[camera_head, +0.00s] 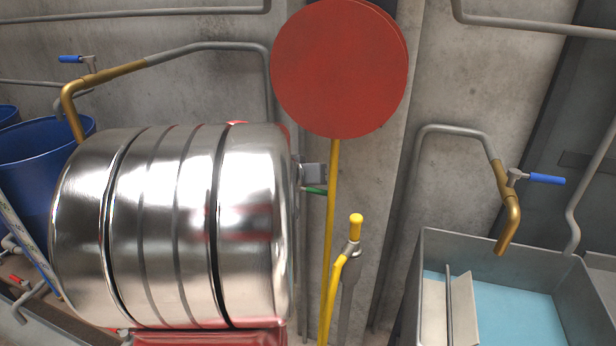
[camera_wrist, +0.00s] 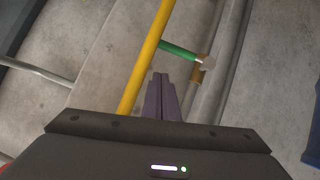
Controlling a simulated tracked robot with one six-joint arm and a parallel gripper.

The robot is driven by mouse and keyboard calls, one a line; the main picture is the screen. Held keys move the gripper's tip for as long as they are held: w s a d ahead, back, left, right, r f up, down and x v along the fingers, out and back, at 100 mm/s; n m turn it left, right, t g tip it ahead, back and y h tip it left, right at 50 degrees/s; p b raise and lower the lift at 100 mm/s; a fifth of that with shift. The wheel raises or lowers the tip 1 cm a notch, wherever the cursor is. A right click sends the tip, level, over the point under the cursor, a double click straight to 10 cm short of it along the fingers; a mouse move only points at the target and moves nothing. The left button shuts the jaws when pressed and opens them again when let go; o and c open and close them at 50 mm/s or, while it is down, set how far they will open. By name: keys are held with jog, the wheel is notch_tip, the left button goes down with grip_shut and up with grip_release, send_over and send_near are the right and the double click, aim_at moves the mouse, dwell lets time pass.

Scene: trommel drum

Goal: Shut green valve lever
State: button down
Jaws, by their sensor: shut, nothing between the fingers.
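The green valve lever (camera_wrist: 178,50) shows in the wrist view as a short green handle, ending at the right at a brass-coloured valve body (camera_wrist: 197,75) on a pipe. It points up and left toward a yellow pole. In the head view only a small piece of the green lever (camera_head: 316,191) shows, between the drum's right end and the pole. My gripper (camera_wrist: 159,76) is shut and empty in the wrist view. Its dark fingertips appear below and left of the lever in the picture, with a gap between them.
The yellow pole (camera_head: 331,220) carries a red disc (camera_head: 339,68) and also crosses the wrist view (camera_wrist: 146,60) beside the fingers. A shiny metal drum (camera_head: 180,225) fills the left. A yellow-handled fitting (camera_head: 354,228) stands right of the pole. A grey water tank (camera_head: 431,262) stands at right.

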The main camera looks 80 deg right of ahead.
jog(key=s+v, duration=0.1)
jog(key=v, duration=0.6)
jog(key=shift+w+r, duration=0.1)
dwell(0.5)
jog(key=w+a+r+n+t+y, duration=0.1)
jog(key=w+a+r+n+t, duration=0.25)
jog(key=w, duration=0.75)
jog(key=w+a+r+n+t, duration=0.1)
jog(key=w+a+n+t, duration=0.4)
jog(key=w, duration=0.7)
jog(key=w+a+r+n+t+y, duration=0.1)
jog(key=w+a+r+n+t, duration=0.1)
jog(key=w+a, duration=0.65)
jog(key=w+a+f+n+y, duration=0.1)
jog(key=a+f+n+y, duration=0.1)
jog(key=a, duration=0.7)
jog(key=w+a+f+n+y, duration=0.2)
jog(key=a, duration=0.7)
jog(key=s+a+f+n+y, duration=0.2)
jog(key=s+a+f, duration=0.1)
jog(key=a, duration=0.6)
jog(key=s+a+f+n+g+y, duration=0.1)
jog(key=s+a+f+n+y, duration=0.1)
jog(key=s+a, duration=0.4)
jog(key=a+f+y, duration=0.1)
jog(key=a+f, duration=0.1)
jog(key=a, duration=0.1)
jog(key=shift+a, duration=0.25)
